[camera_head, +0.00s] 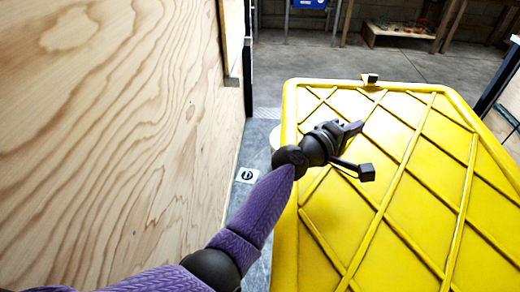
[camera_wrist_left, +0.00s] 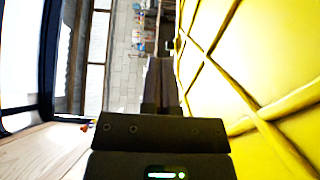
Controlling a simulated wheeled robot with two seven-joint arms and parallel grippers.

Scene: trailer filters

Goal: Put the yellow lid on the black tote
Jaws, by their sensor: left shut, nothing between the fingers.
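The large yellow lid (camera_head: 420,190) with raised diagonal ribs fills the right half of the head view. Its near and right parts run out of the picture. My left gripper (camera_head: 357,128) is shut and empty, over the lid's left part in the head view; I cannot tell whether it touches the lid. In the left wrist view the fingers (camera_wrist_left: 160,85) are together, with the yellow lid (camera_wrist_left: 245,60) close along their right side. I cannot make out the black tote in either view. My right gripper is not in view.
A plywood wall (camera_head: 110,110) stands close on the left, with a narrow strip of grey floor (camera_head: 262,150) beside the lid. A small dark and tan piece (camera_head: 370,78) sits at the lid's far edge. Beyond is open concrete floor (camera_head: 420,62) and a low wooden shelf (camera_head: 400,32).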

